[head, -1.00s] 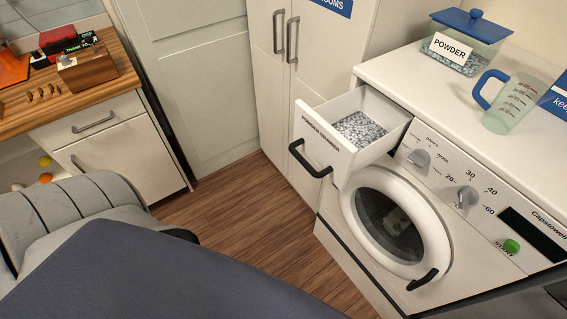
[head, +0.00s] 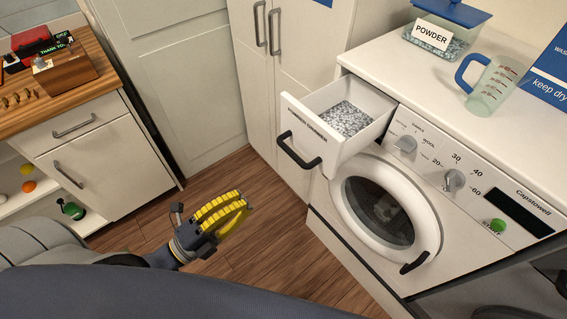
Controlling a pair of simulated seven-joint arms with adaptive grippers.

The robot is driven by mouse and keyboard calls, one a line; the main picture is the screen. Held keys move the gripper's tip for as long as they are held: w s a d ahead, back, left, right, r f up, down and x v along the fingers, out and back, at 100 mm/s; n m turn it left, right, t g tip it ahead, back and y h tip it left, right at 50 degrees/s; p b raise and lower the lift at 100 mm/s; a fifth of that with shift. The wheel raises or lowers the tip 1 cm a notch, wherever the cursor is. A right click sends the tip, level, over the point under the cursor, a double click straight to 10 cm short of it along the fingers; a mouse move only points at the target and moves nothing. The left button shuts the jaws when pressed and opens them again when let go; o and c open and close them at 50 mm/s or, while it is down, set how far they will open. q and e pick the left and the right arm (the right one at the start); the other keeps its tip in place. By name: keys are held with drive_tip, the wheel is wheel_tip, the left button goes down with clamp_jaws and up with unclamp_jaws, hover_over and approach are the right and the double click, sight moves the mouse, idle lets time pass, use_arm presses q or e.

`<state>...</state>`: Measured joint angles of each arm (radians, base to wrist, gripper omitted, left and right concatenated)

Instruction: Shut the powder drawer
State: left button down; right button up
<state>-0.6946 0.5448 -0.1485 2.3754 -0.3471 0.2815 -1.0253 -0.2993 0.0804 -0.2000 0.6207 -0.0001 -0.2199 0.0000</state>
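The powder drawer (head: 306,133) juts out open from the upper left of the white washing machine (head: 433,150). It holds grey-white powder, and a black handle (head: 297,152) is on its front. My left gripper (head: 243,207) has yellow-padded fingers and is low over the wooden floor, left of the drawer and well apart from it. Nothing shows between its fingers, but their spacing is hard to judge from this angle. My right gripper is not in view; only dark parts show at the lower right edge.
A powder box (head: 441,34) and a measuring jug (head: 491,86) stand on the machine's top. The round door (head: 385,211) is shut. Tall cupboards (head: 290,60) stand behind the drawer. A wooden-topped cabinet (head: 95,135) is at left. The floor (head: 262,245) between is clear.

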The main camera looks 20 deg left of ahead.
use_arm(q)
drive_tip(key=x, duration=1.4)
idle(0.5)
